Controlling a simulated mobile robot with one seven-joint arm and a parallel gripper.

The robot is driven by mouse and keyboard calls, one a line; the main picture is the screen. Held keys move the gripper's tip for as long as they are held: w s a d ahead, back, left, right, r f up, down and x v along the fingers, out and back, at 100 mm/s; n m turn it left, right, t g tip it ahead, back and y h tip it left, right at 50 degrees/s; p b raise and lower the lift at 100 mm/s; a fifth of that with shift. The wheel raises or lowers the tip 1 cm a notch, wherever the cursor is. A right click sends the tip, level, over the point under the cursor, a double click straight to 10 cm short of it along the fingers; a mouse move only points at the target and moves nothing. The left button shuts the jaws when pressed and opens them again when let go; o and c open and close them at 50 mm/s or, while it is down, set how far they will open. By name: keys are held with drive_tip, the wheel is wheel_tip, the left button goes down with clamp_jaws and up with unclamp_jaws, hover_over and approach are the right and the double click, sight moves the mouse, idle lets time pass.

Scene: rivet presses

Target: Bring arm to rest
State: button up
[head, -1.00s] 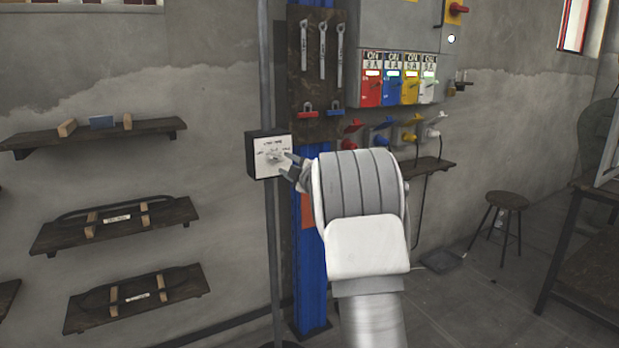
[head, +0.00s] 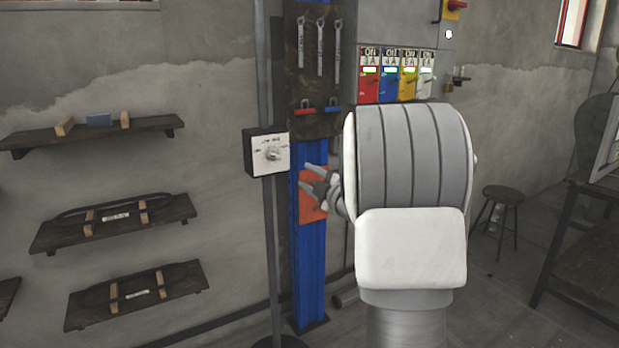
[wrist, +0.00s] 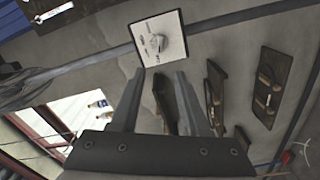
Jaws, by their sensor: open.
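My gripper (head: 312,180) is open and empty in the head view, in front of the blue post (head: 312,250) and its orange plate (head: 309,203). It is right of and below the white-faced switch box (head: 270,152), and apart from it. My white and grey arm links hide the area right of the gripper. In the wrist view the two fingers of my gripper (wrist: 160,85) stand apart with nothing between them. The switch box also shows beyond the fingertips in the wrist view (wrist: 158,38), with its round knob.
Wall shelves (head: 95,136) hang on the left. A board with wrenches and padlocks (head: 318,75) is above the gripper. A row of red, blue, yellow and white switch units (head: 397,76) is behind my arm. A stool (head: 503,196) and a workbench (head: 575,250) stand at the right.

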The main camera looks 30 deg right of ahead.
idle(0.4)
drive_tip(key=s+a+r+m+g+h, duration=0.3)
drive_tip(key=s+a+m+g+h, duration=0.15)
drive_tip(key=s+a+m, duration=0.45)
drive_tip(key=s+a+f+m+g+y, duration=0.1)
drive_tip(key=s+a+f+m+g, duration=0.15)
drive_tip(key=s+a, duration=0.45)
drive_tip(key=s+a+f+m+g+y, duration=0.1)
drive_tip(key=s+a+f+g+y, duration=0.2)
drive_tip(key=s, duration=0.8)
drive_tip(key=s+a+f+m+g, duration=0.2)
drive_tip(key=s+a+f, duration=0.25)
drive_tip(key=s, duration=0.45)
wheel_tip(320, 180, up, 24)
drive_tip(key=p, duration=2.4)
drive_tip(key=shift+w+f, duration=0.15)
